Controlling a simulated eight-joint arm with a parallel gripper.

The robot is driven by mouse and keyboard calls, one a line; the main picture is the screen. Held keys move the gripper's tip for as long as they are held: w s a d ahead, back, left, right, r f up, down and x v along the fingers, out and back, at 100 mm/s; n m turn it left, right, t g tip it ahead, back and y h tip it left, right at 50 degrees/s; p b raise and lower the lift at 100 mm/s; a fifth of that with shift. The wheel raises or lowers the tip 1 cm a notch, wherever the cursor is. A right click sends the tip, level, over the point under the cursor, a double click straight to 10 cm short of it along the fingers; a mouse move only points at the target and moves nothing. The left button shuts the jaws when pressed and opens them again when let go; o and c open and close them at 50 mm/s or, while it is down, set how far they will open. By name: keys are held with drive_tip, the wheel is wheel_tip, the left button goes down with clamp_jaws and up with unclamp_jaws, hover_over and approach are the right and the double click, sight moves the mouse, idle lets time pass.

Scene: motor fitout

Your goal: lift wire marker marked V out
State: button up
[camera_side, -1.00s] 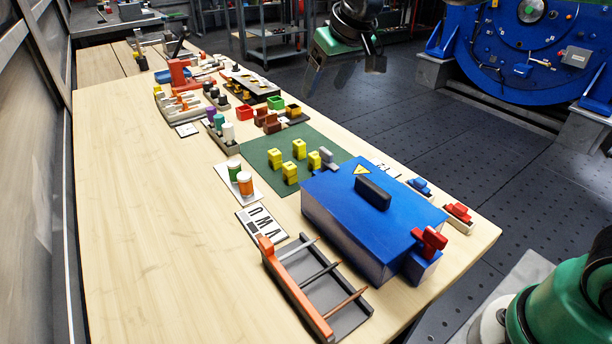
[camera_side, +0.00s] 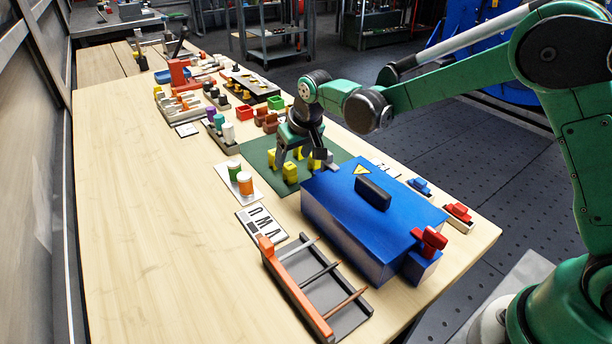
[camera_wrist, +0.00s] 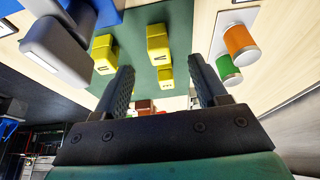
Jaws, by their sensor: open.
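Several yellow wire markers stand on a green mat (camera_side: 334,145). In the side view one (camera_side: 290,173) shows in front of my gripper (camera_side: 299,160), and others are partly hidden by its fingers. In the wrist view one marker (camera_wrist: 158,42) and a smaller-looking one (camera_wrist: 166,76) lie in the gap between the fingers of my gripper (camera_wrist: 162,78). Another marker (camera_wrist: 103,50) stands left of the left finger. My gripper is open, low over the mat, and holds nothing.
A blue box (camera_side: 335,205) with a black handle stands close beside the mat. A grey piece (camera_wrist: 58,48) is near the left finger in the wrist view. Green and orange jars (camera_side: 245,183) stand left of the mat. Bare table lies further left.

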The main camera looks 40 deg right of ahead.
sight(290, 166)
drive_tip(key=shift+x, duration=1.9)
clamp_jaws()
